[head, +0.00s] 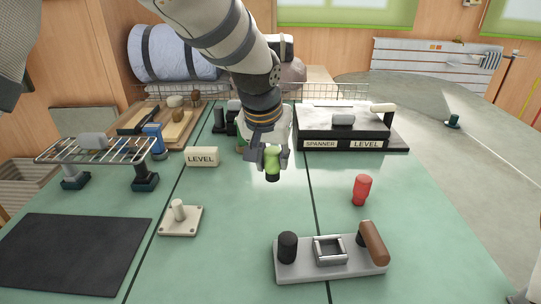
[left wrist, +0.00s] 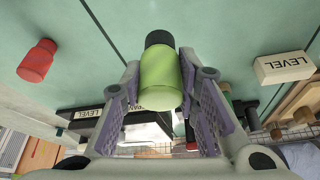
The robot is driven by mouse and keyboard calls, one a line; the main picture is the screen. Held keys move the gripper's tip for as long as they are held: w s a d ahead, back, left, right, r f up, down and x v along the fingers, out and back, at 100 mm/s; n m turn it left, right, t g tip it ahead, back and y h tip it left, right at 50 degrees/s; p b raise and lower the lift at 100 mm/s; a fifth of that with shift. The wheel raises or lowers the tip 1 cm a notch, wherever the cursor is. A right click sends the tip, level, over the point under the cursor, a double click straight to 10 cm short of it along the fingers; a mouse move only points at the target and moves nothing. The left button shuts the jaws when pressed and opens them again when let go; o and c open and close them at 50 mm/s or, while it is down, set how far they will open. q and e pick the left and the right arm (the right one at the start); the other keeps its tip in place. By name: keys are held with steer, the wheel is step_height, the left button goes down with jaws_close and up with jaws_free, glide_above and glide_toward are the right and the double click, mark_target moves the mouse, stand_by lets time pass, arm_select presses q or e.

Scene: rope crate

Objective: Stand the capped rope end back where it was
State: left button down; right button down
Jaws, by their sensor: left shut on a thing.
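My left gripper (head: 272,158) reaches down from the top of the head view, over the middle of the green table. It is shut on a lime-green cylinder (head: 272,166) with a black end. In the left wrist view, the green cylinder (left wrist: 160,78) sits between the two purple-padded fingers (left wrist: 161,92), its black end pointing away from the palm. It looks roughly upright, black end down. I cannot tell whether it touches the table. A similar red capped piece (head: 362,189) stands to its right; it also shows in the left wrist view (left wrist: 37,61). No rope is clearly visible. My right gripper is not in view.
A grey holder (head: 330,266) with a black knob and brown handle lies in front. A white peg plate (head: 181,220), a LEVEL block (head: 202,157) and a wire rack (head: 95,150) stand left. A SPANNER/LEVEL box (head: 345,127) stands behind. The table around the green cylinder is clear.

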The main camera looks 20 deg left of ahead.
mark_target(271, 181)
arm_select(q)
steer(key=shift+f, duration=3.05)
steer(key=shift+f, duration=0.55)
steer(key=c, duration=1.2)
jaws_free()
steer(key=shift+o, duration=0.2)
steer(key=v, duration=1.2)
steer(key=shift+w, duration=0.1)
